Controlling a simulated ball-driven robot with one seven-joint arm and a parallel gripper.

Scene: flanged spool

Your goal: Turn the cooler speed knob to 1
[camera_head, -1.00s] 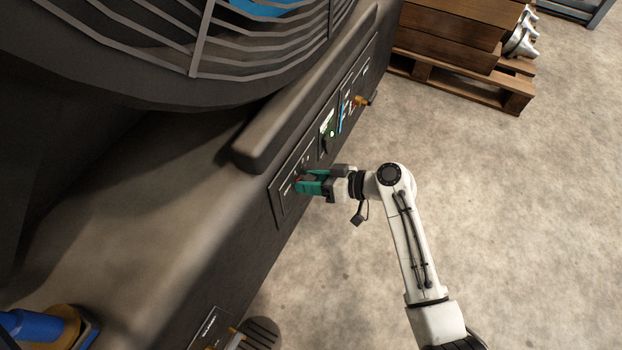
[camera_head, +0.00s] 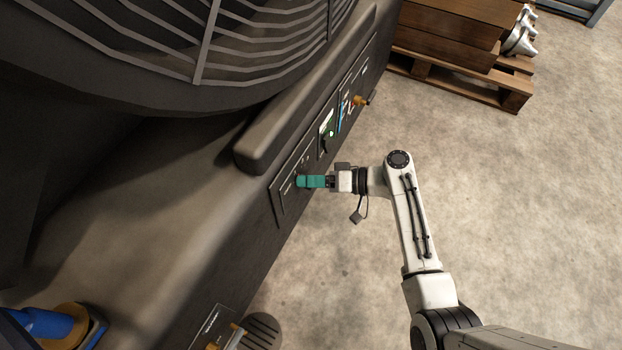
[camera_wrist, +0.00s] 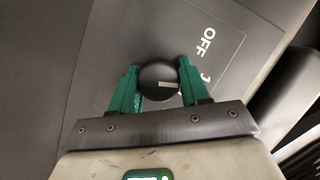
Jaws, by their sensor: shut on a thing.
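The cooler speed knob (camera_wrist: 159,79) is a round black knob with a pale pointer line, on a dark label plate (camera_wrist: 225,62) marked OFF, with a partly visible 1 below it. The pointer line lies nearly level in the wrist view. My gripper (camera_wrist: 159,82) has its green fingers on either side of the knob and is shut on it. In the head view my gripper (camera_head: 300,181) is at the cooler's front panel (camera_head: 282,205), and its fingers hide the knob there. Where the pointer aims relative to the 1 is hard to tell.
The dark cooler body (camera_head: 150,230) with its fan grille (camera_head: 260,50) fills the left. More controls (camera_head: 340,115) sit further along the panel. A wooden pallet (camera_head: 470,85) with boxes stands at the back right. The concrete floor at right is clear.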

